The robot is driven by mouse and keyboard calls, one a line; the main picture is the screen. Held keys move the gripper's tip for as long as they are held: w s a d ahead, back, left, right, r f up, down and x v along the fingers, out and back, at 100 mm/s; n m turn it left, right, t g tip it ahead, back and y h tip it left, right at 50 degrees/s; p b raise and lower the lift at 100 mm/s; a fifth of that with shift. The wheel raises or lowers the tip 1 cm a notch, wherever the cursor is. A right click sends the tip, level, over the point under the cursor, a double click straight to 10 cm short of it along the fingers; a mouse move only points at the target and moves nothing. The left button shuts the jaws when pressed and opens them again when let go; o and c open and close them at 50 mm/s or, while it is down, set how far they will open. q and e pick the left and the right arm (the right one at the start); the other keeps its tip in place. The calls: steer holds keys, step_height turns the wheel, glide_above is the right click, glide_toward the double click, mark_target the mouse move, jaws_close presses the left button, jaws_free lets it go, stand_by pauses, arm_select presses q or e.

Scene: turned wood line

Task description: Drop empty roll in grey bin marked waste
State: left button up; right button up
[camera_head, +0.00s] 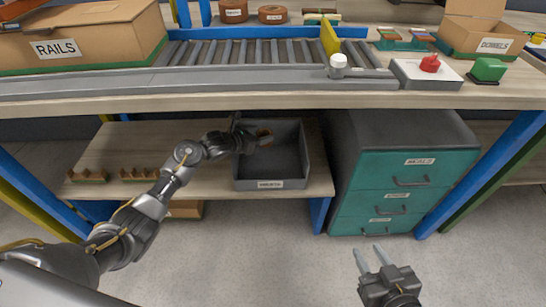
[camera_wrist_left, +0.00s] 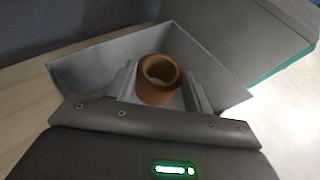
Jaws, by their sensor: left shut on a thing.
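The empty roll (camera_wrist_left: 158,80) is a short brown tube with an open hollow centre. My left gripper (camera_wrist_left: 160,88) is shut on it, with a finger on each side. In the head view the roll (camera_head: 265,136) shows over the back left part of the grey bin (camera_head: 303,173), which has a label on its front. The bin (camera_wrist_left: 95,68) also shows behind and around the roll in the left wrist view. I cannot tell how high above the bin floor the roll is. My right gripper (camera_head: 373,260) is open and empty above the floor at lower right.
The bin stands on a low wooden shelf (camera_head: 110,147) under the conveyor table (camera_head: 200,97). A teal drawer cabinet (camera_head: 400,180) is to its right. Small wooden racks (camera_head: 138,174) sit on the shelf at left. The table edge overhangs my left gripper.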

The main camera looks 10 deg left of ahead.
arm_select(q)
steer(key=shift+f, duration=0.25)
arm_select(e)
steer(key=shift+w+a+r+t+y, duration=0.15)
steer(key=shift+a+r+t+y, duration=0.2)
steer(key=shift+r+t, duration=0.1)
arm_select(q)
steer(key=o, duration=1)
steer(key=shift+o, duration=0.2)
steer(key=p+v, duration=0.1)
steer(key=v, duration=0.9)
steer(key=shift+s+a+r+p, duration=0.15)
steer(key=shift+s+r+p, duration=0.05)
steer(key=shift+s+p, duration=0.15)
arm_select(e)
steer(key=s+d+f+m+g+h, duration=0.1)
steer(key=s+d+f+g+h, duration=0.2)
steer(key=d+f+g, duration=0.1)
steer(key=shift+d+f, duration=0.3)
steer(key=shift+f, duration=0.3)
